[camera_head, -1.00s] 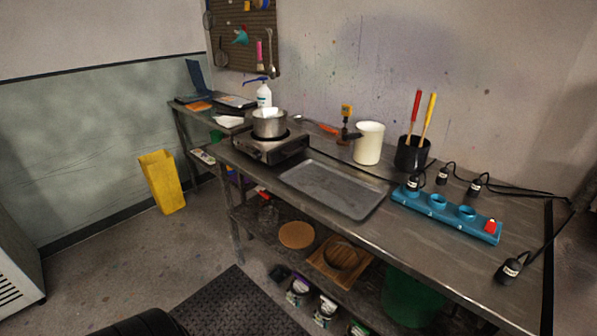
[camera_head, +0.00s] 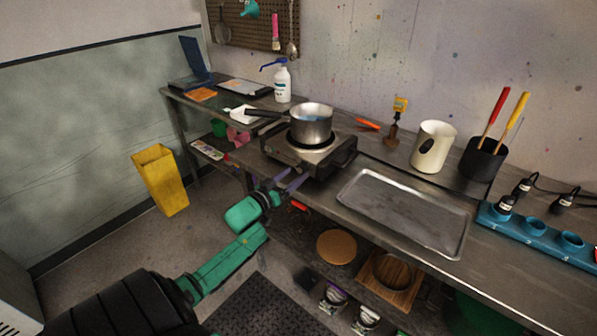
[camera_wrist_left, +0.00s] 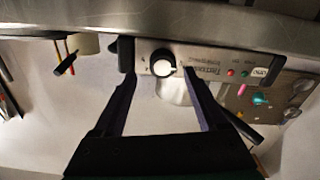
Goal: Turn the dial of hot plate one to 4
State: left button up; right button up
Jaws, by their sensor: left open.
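Hot plate one (camera_head: 300,155) is a metal burner unit at the table's front edge, with a steel pot (camera_head: 311,126) on its ring. Its front panel shows upside down in the left wrist view (camera_wrist_left: 205,70). The dial (camera_wrist_left: 163,63), a pale knob in a black ring, sits there between my finger lines; its setting cannot be read. My left gripper (camera_head: 291,178) is open, its fingers pointing at the front of the hot plate. In the left wrist view the fingers (camera_wrist_left: 159,82) spread either side of the dial, with no clear contact. My right gripper is not in view.
A grey tray (camera_head: 405,212) lies right of the hot plate. The lower shelf holds boards and jars.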

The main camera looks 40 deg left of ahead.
aim_at(299, 170)
pick_arm(q)
jog(key=w, duration=0.2)
jog(key=shift+w+a, duration=0.15)
jog(key=shift+w, duration=0.15)
jog(key=shift+w+a+f, duration=0.15)
jog(key=shift+w+f, duration=0.05)
jog(key=shift+w, duration=0.05)
jog(key=shift+r, duration=0.1)
jog(key=shift+c, duration=1.2)
jog(key=shift+s, duration=0.1)
grip_shut()
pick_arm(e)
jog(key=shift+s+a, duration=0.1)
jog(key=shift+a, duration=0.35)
